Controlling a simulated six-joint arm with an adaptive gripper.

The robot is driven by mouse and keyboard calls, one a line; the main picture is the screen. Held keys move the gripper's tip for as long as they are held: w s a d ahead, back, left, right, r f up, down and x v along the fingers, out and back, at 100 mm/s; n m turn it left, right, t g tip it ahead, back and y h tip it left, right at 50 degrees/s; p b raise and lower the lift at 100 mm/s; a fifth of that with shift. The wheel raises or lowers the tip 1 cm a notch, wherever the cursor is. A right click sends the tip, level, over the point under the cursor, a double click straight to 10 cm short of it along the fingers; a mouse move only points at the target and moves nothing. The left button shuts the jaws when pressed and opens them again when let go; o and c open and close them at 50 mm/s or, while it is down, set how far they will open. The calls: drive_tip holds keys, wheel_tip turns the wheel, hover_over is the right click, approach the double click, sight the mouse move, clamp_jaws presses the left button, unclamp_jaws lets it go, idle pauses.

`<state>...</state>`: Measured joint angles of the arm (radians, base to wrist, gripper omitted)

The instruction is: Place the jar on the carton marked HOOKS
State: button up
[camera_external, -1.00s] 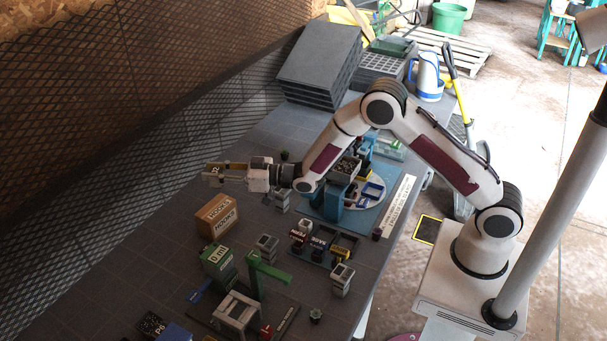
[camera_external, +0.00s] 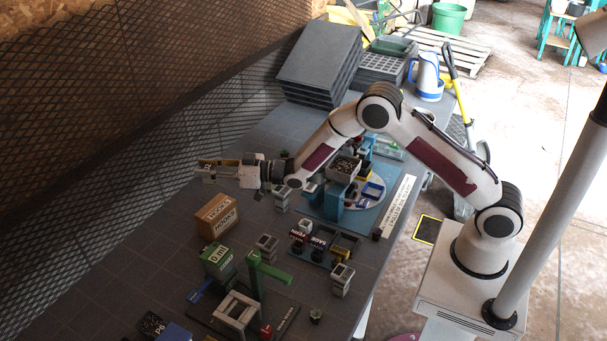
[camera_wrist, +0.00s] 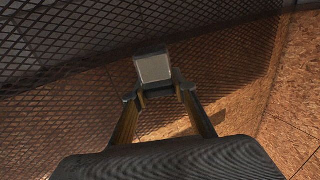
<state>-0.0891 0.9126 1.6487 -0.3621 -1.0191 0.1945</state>
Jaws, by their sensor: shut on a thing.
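The carton marked HOOKS (camera_external: 216,216) is a brown box standing on the bench, left of centre in the external view. My gripper (camera_external: 208,169) is above the carton and slightly to its left in the picture, pointing left. It is shut on the jar (camera_external: 207,174), a small pale thing with a dark mark, partly hidden by the fingers. In the wrist view the jar (camera_wrist: 153,68) shows a pale square face between the fingertips. A clear gap shows between the jar and the carton.
A dark mesh wall (camera_external: 140,110) runs along the bench's far left side. A green D-marked box (camera_external: 217,262) and a green post (camera_external: 257,275) stand in front of the carton. Stacked grey trays (camera_external: 318,62) stand at the back. Bare bench lies left of the carton.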

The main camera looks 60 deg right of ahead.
sight(209, 184)
drive_tip(key=shift+f, duration=3.05)
drive_tip(key=shift+f, duration=0.15)
drive_tip(key=shift+f, duration=1.75)
drive_tip(key=shift+f, duration=0.15)
drive_tip(key=o, duration=1.2)
drive_tip(key=shift+v, duration=6)
drive_tip(key=shift+r, duration=0.2)
